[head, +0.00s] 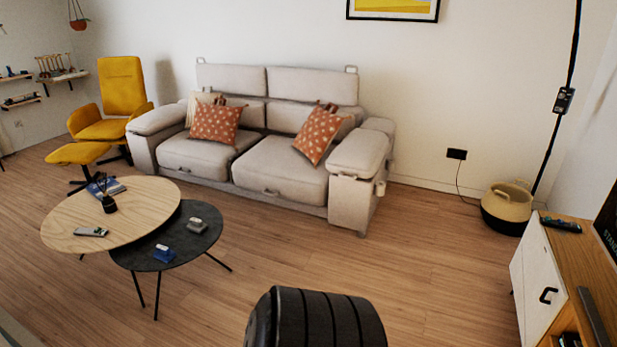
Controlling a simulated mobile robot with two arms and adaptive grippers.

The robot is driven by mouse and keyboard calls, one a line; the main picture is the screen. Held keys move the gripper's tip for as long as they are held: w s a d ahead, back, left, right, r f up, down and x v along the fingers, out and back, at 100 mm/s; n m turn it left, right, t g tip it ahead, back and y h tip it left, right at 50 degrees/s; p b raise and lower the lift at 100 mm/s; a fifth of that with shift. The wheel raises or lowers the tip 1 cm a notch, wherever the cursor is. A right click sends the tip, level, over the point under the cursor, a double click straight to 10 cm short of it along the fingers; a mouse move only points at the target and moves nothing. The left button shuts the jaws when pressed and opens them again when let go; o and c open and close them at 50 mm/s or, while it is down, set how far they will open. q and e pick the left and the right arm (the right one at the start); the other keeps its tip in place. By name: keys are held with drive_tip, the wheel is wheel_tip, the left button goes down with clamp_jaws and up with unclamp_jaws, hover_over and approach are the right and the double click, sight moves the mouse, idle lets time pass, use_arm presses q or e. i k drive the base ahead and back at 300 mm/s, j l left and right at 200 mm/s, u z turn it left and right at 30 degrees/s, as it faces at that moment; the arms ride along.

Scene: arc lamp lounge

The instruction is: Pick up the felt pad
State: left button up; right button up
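I cannot make out a felt pad for certain. On the low dark round table (188,247) lie a small blue item (164,254) with a pale patch on top and a small grey item (197,226); both are too small to name surely. Neither of my grippers shows in the head view.
A wooden oval table (140,212) overlaps the dark one and holds a remote (91,232), a dark diffuser (108,203) and a book (113,187). A beige sofa (265,180) stands behind. A cabinet (542,270) stands at right. The floor (430,270) between is clear.

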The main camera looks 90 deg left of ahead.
sight(198, 226)
drive_tip(key=u, duration=3.6)
drive_tip(key=z, duration=2.05)
drive_tip(key=u, duration=2.05)
drive_tip(key=i+z, duration=0.1)
drive_tip(key=i, duration=1.05)
drive_tip(key=i+z, duration=0.1)
drive_tip(key=i, duration=1.05)
